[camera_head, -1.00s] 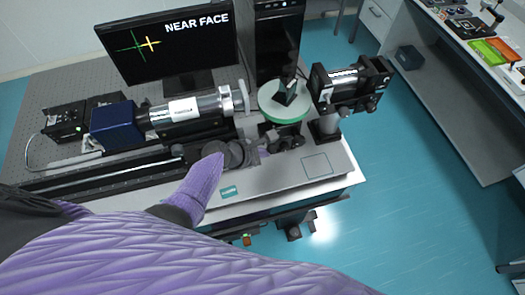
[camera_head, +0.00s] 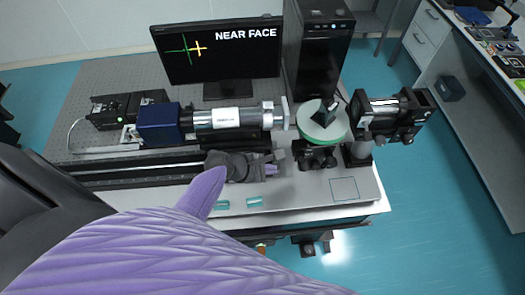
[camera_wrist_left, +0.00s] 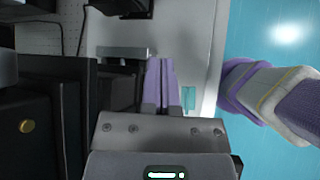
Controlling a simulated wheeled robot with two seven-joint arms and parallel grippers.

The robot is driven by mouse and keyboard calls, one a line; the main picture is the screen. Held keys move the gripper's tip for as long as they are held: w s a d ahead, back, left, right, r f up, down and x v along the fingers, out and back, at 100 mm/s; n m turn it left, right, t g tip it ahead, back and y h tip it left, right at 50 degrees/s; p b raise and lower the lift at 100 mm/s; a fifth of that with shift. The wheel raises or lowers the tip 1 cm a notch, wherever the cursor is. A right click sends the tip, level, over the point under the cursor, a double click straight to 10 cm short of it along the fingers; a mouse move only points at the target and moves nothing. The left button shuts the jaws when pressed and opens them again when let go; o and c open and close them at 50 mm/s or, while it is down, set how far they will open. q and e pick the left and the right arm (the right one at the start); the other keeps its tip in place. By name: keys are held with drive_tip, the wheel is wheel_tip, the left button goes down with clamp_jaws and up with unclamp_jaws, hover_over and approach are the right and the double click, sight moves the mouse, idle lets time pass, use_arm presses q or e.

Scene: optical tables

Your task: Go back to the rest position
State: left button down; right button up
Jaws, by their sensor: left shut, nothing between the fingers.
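My left gripper (camera_head: 273,169) is shut and empty. It is low over the front of the optical table, left of and nearer than the round green-rimmed stage (camera_head: 310,133). Its arm comes in from the lower left and covers much of the foreground. In the left wrist view, the two purple fingers (camera_wrist_left: 160,84) lie side by side with nothing between them. My right gripper is not in view.
A silver barrel (camera_head: 225,117) with a blue box (camera_head: 158,124) lies behind the gripper, above a black rail (camera_head: 120,172). A black camera unit (camera_head: 398,110) stands right of the stage. The monitor (camera_head: 218,52) reads NEAR FACE. Open floor (camera_head: 440,190) lies to the right.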

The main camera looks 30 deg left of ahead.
use_arm(q)
drive_tip(key=shift+s+a+r, duration=0.55)
drive_tip(key=shift+a+r, duration=0.25)
drive_tip(key=shift+r, duration=0.05)
